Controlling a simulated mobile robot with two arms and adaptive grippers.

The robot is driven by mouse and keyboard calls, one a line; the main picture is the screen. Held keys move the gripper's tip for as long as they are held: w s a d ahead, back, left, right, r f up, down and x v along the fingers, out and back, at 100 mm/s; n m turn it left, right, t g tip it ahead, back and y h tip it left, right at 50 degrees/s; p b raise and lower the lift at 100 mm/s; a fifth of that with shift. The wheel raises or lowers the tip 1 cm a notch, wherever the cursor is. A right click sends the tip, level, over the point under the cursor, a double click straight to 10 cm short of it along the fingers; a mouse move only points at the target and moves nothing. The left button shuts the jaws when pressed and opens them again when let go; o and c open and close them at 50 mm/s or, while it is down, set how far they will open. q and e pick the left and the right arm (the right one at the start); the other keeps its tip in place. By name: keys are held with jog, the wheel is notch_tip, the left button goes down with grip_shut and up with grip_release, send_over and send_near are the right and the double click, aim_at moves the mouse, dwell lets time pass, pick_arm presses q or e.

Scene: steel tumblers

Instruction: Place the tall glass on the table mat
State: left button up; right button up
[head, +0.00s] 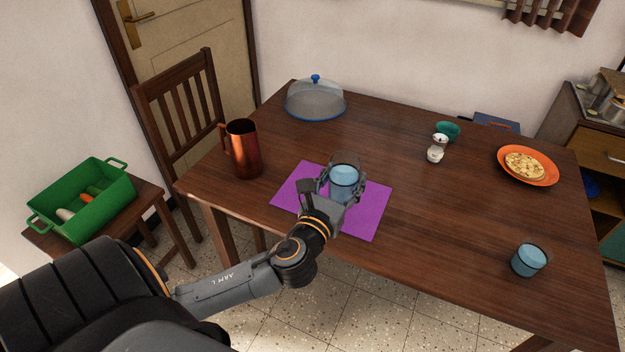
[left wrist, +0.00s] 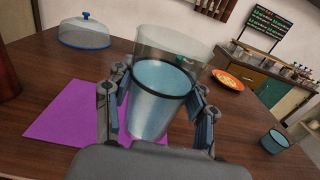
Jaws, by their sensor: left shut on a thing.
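The tall glass (head: 344,176), with a clear upper part and a blue lower part, is upright over the purple table mat (head: 292,190). My left gripper (head: 341,190) is shut on the glass, one finger on each side. In the left wrist view the glass (left wrist: 160,92) stands between the fingers, leaning slightly in the picture, and the mat (left wrist: 65,115) shows behind and to the left. The base of the glass is partly hidden by the gripper, so I cannot tell whether it touches the mat. My right gripper is not in view.
A copper pitcher (head: 243,150) stands left of the mat. A domed cover (head: 315,100) is at the back. A white shaker (head: 437,150), a green bowl (head: 448,131), an orange plate (head: 510,167) and a short blue glass (head: 529,260) are to the right. The table between is clear.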

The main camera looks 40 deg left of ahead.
pick_arm(q)
jog(key=shift+w+a+f, duration=0.1)
jog(key=shift+w+a, duration=0.15)
jog(key=shift+a, duration=0.1)
jog(key=w+a+f+b, duration=0.1)
jog(key=w+a+f, duration=0.2)
jog(key=f, duration=0.1)
jog(key=w+a+f+b, duration=0.2)
jog(key=w+f, duration=0.1)
jog(key=f, duration=0.1)
jog(key=w+a+f+b, duration=0.1)
jog(key=w+a+f, duration=0.2)
jog(key=w+f, duration=0.1)
jog(key=shift+a+f+b, duration=0.2)
jog(key=shift+a+b, duration=0.1)
jog(key=shift+a, duration=0.05)
jog(key=shift+w+f, duration=0.1)
jog(key=shift+f, duration=0.1)
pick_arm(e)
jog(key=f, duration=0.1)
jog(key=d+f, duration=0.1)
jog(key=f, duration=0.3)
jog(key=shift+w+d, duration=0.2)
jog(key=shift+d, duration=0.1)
